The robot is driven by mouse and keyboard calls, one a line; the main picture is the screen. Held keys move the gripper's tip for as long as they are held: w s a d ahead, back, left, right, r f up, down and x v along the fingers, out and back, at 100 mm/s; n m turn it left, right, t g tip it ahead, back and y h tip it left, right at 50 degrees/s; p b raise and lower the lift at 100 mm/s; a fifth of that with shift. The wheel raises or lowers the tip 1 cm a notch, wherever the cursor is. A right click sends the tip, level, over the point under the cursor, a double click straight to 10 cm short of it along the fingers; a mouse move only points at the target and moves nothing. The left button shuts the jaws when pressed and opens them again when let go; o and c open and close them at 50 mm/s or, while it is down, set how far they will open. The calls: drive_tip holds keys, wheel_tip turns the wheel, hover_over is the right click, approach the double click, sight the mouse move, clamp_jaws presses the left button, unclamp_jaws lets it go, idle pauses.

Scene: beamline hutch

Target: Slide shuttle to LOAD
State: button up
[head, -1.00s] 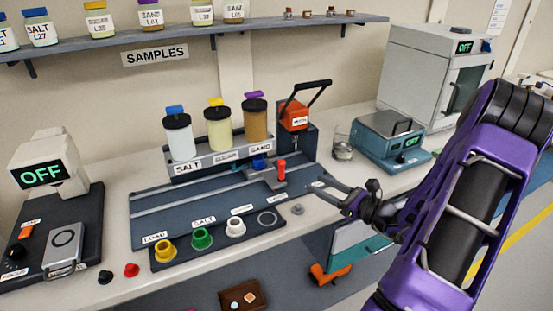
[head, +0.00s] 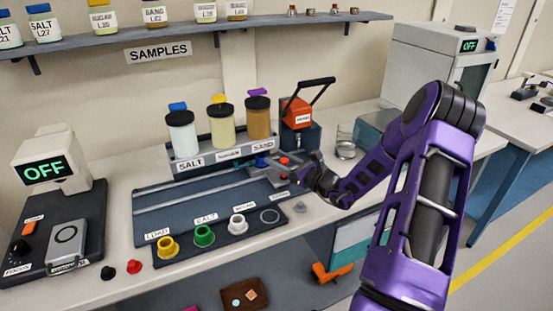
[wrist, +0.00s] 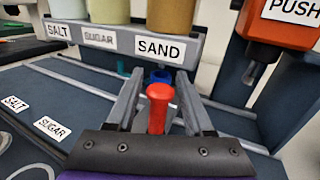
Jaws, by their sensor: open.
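The grey shuttle (head: 266,173) sits on the rail board (head: 190,205) toward its right end, by the SAND hopper (head: 258,118). Its red handle (head: 284,160) stands upright. In the wrist view the red handle (wrist: 159,105) rises between the two fingers of my gripper (wrist: 158,76), with a visible gap on each side. My gripper (head: 285,170) is open and reaches the shuttle from the right in the head view. A blue cup (wrist: 160,76) shows just beyond the handle. The LOAD label (head: 158,234) is at the board's front left.
Yellow (head: 167,247), green (head: 204,236) and white (head: 237,225) cups stand along the front strip. The orange PUSH press (head: 297,113) stands behind right, with a glass beaker (head: 345,142) beside it. The rails left of the shuttle look clear.

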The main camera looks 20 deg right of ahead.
drive_tip(key=shift+w+a, duration=0.2)
drive_tip(key=shift+w, duration=0.2)
drive_tip(key=shift+c, duration=0.4)
clamp_jaws()
idle(0.8)
